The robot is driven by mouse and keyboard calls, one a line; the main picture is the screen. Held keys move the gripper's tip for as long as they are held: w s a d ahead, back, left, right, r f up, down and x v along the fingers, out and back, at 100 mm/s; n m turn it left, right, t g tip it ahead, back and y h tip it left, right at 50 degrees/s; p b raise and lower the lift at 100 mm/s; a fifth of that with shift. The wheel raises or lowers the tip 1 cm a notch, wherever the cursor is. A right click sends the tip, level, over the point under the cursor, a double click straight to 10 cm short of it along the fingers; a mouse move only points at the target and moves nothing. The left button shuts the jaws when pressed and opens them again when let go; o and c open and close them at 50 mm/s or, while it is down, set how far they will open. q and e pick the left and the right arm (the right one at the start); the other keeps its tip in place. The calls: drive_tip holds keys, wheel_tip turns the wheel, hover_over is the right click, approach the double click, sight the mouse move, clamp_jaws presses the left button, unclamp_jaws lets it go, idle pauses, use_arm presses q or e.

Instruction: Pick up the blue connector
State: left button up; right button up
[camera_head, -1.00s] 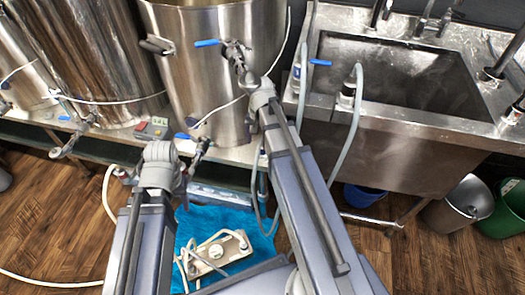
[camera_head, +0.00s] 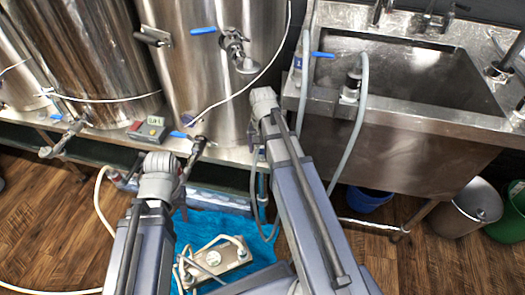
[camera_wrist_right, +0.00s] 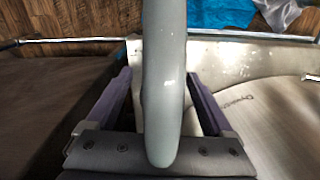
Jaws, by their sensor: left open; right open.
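I cannot pick out the blue connector with certainty. A small blue-and-white fitting (camera_head: 297,70) sits at the sink's left rim, by a blue lever. My right gripper (camera_wrist_right: 158,75) is open, with purple fingers on either side. In the right wrist view a thick grey tube (camera_wrist_right: 163,70) runs down the middle, in front of the gripper's body. I cannot tell whether it lies between the fingers. In the head view my right arm reaches up to the kettle's right edge, its fingers mostly hidden. My left gripper (camera_head: 160,165) is low, before the kettle bench, its fingers mostly hidden.
A steel kettle (camera_head: 205,75) with blue-handled valves stands on the bench. The steel sink (camera_head: 410,135) is at the right, with a grey hose (camera_head: 362,110). A pale fitting (camera_head: 215,258) lies on a blue mat (camera_head: 205,222). Buckets (camera_head: 467,205) stand at the right.

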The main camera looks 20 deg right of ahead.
drive_tip(key=shift+c, duration=0.3)
clamp_jaws()
idle(0.3)
